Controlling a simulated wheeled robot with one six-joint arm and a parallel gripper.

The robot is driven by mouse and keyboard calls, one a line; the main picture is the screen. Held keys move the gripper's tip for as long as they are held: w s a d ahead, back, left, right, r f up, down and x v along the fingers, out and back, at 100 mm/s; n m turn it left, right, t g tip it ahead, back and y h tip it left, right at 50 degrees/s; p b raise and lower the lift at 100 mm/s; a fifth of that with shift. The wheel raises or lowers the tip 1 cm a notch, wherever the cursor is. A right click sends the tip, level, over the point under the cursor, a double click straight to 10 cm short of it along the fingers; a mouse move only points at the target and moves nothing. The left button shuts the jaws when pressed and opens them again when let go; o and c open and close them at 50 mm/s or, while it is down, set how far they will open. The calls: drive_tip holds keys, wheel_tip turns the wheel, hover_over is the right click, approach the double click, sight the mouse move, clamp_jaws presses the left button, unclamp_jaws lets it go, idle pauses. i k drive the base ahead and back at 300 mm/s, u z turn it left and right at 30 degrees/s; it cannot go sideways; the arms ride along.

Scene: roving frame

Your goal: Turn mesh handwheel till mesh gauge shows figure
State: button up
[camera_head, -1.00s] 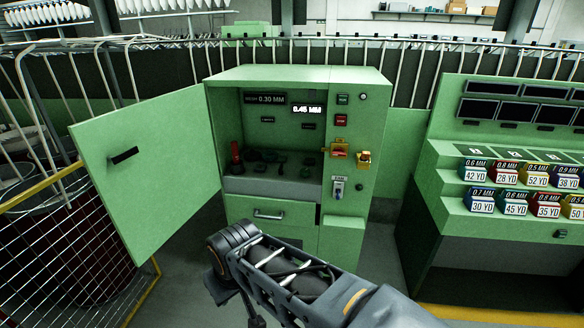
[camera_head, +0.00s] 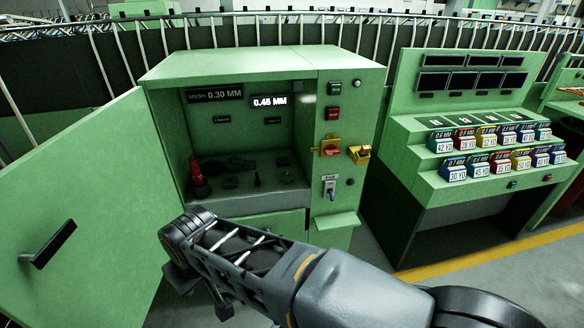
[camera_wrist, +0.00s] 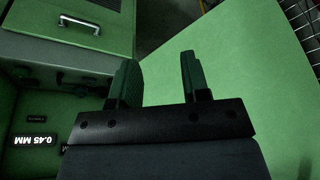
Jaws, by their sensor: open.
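The open green cabinet (camera_head: 262,66) has a dark plate reading "MESH 0.30 MM" (camera_head: 215,94) and a lit display reading "0.45 MM" (camera_head: 269,101) on its back wall. The lit display also shows in the wrist view (camera_wrist: 34,140). Dark green knobs or wheels (camera_head: 237,163) sit low inside, partly shadowed; I cannot tell which is the mesh handwheel. My gripper (camera_wrist: 158,62) is open and empty in the wrist view, with the green door panel (camera_wrist: 235,65) behind it. In the head view my arm covers the cabinet's lower front, and my fingers cannot be made out.
The cabinet door (camera_head: 90,200) swings wide to the left. A red lever (camera_head: 198,178) stands inside at left. The right front panel carries a red-handled yellow switch (camera_head: 330,147), a yellow lock (camera_head: 359,154) and buttons. A console (camera_head: 440,130) with coloured blocks stands right.

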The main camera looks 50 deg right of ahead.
sight(286, 177)
drive_tip(key=z, duration=0.8)
drive_tip(key=i, duration=0.95)
drive_tip(key=z, duration=0.8)
